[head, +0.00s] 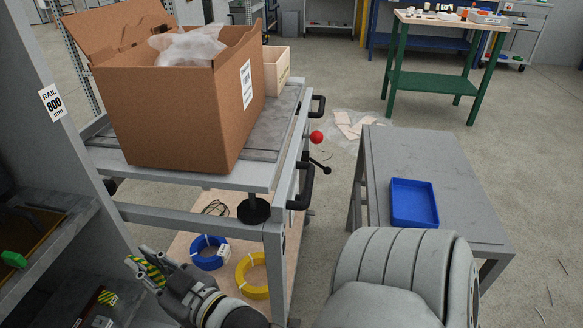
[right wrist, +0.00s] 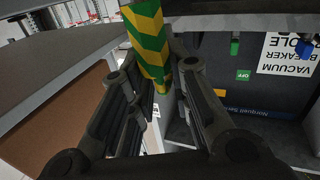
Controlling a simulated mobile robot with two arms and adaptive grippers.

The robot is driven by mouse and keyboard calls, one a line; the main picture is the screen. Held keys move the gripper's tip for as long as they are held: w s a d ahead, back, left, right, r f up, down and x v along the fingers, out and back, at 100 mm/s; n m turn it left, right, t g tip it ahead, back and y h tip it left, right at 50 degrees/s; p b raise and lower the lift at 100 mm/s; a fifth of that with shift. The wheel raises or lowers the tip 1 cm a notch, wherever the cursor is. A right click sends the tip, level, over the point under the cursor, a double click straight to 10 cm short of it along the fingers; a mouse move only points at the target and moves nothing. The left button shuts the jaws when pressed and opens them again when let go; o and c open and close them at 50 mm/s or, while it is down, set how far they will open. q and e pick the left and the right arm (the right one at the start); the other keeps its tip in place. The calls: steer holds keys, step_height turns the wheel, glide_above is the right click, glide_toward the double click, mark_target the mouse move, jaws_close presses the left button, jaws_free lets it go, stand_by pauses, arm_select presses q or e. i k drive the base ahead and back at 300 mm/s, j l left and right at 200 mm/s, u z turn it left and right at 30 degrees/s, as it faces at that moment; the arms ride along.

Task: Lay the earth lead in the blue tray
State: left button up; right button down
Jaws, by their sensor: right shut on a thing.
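The earth lead (head: 150,270), striped green and yellow, is between the fingers of my right gripper (head: 158,264), at the lower left of the head view. In the right wrist view the lead (right wrist: 148,38) runs down from the top edge between the two dark fingers (right wrist: 155,78); my right gripper is shut on it. The blue tray (head: 414,204) is on a grey table (head: 425,155) at the right of the head view and looks empty. The gripper is well to the left of the tray and apart from it. My left gripper is not in view.
A trolley (head: 285,125) with a cardboard box (head: 180,115) stands between the cabinet (head: 45,110) and the grey table. Blue (head: 209,262) and yellow (head: 253,287) cable coils lie on its lower shelf. Black handles and a red knob (head: 316,137) stick out on its right.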

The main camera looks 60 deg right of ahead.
mark_target(414, 206)
steer(key=z, duration=0.45)
steer(key=j+z, duration=0.1)
steer(key=z, duration=0.35)
steer(key=j+z, duration=0.1)
steer(key=z, duration=0.85)
